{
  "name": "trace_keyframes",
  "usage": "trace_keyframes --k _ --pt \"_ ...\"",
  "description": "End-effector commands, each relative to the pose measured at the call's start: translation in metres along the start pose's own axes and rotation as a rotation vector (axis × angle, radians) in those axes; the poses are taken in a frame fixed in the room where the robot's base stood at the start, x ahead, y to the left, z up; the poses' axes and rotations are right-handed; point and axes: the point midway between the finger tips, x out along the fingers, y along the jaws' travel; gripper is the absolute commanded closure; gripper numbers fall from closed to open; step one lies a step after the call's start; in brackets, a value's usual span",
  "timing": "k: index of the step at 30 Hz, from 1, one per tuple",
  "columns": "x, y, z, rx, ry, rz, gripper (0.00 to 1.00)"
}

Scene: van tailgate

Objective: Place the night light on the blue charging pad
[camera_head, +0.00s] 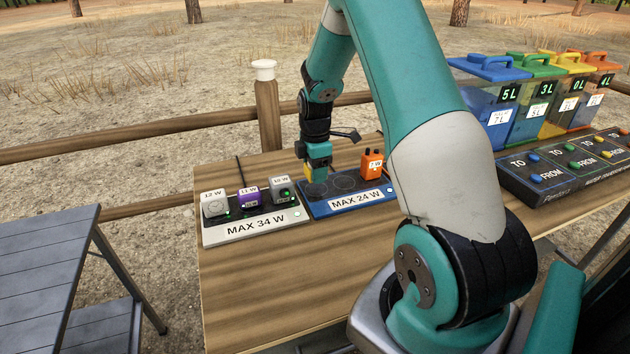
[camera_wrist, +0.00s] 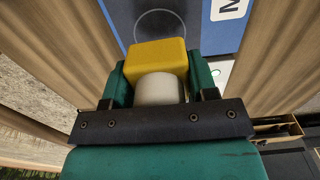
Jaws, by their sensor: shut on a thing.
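My gripper (camera_head: 318,165) is shut on a yellow block with a white rounded part, which I take to be the night light (camera_head: 309,173). In the wrist view the night light (camera_wrist: 156,55) sits between the two green fingers of my gripper (camera_wrist: 160,85). It is over the left end of the blue charging pad (camera_head: 322,208), labelled MAX 24 W. I cannot tell whether it touches the pad. The pad has dark round spots, and an orange device (camera_head: 372,163) stands at its right end. The pad's blue surface (camera_wrist: 215,38) also shows in the wrist view.
A grey charging pad (camera_head: 222,238) labelled MAX 34 W lies left of the blue one, holding a white device (camera_head: 215,204), a purple device (camera_head: 249,198) and a grey device (camera_head: 281,188). Coloured canisters (camera_head: 505,100) and a dark control panel (camera_head: 540,182) are at right. The front tabletop is clear.

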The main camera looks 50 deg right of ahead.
Motion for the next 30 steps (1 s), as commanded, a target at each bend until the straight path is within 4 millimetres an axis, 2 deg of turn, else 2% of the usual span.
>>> trace_keyframes --k 6,19,20,22,23,30 --pt "0.033 -0.001 0.0 0.0 0.0 -0.005 0.73" --pt "0.042 -0.001 0.0 0.0 0.0 -0.001 0.73" --pt "0.041 -0.001 0.0 0.0 0.0 -0.001 0.4" --pt "0.041 -0.001 0.0 0.0 0.0 -0.001 0.24" --pt "0.041 -0.001 0.0 0.0 0.0 -0.001 0.22" --pt "0.04 -0.001 0.0 0.001 0.0 -0.001 0.22"
